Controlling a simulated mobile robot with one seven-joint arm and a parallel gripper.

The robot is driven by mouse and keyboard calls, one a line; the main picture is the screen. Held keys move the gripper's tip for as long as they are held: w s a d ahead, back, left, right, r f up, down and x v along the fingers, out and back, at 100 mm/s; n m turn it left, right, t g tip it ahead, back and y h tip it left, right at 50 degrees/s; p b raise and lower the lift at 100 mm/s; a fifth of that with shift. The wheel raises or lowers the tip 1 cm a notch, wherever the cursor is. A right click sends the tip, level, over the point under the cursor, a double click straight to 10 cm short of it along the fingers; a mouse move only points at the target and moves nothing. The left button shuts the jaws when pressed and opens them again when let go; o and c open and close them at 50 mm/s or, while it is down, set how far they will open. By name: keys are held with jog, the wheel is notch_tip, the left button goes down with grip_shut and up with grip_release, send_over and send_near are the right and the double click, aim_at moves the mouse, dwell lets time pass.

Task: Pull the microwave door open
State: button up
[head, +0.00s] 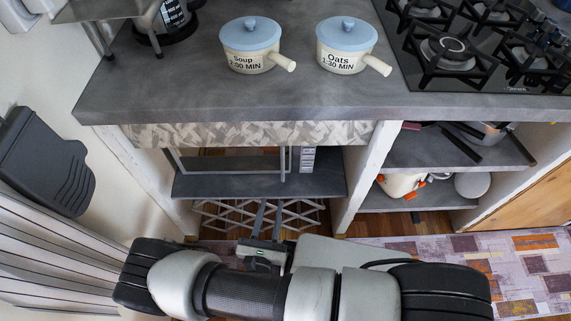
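The microwave (308,158) appears to sit in the left bay under the counter, on a dark shelf. Its light, button-like control strip faces me on the right. The door (230,175) is left of that strip, with a thin upright handle (284,162) near its right edge. The door looks closed, though the steep view and the drawer-like panel above hide its upper part. My gripper (269,213) is below and in front of the shelf, apart from the handle. Its two thin dark fingers point towards the bay with a gap between them, and nothing shows between them.
A grey counter (190,85) overhangs the bay. A white post (364,170) separates the bay from shelves of cookware at right. A lattice rack (225,215) is under the shelf.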

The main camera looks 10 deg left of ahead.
aim_at(282, 162)
jog(key=w, duration=0.5)
jog(key=w+b, duration=0.1)
jog(key=w, duration=0.4)
jog(key=w+b, duration=0.1)
jog(key=w, duration=0.5)
jog(key=shift+a, duration=0.3)
jog(key=shift+s, duration=0.1)
grip_shut()
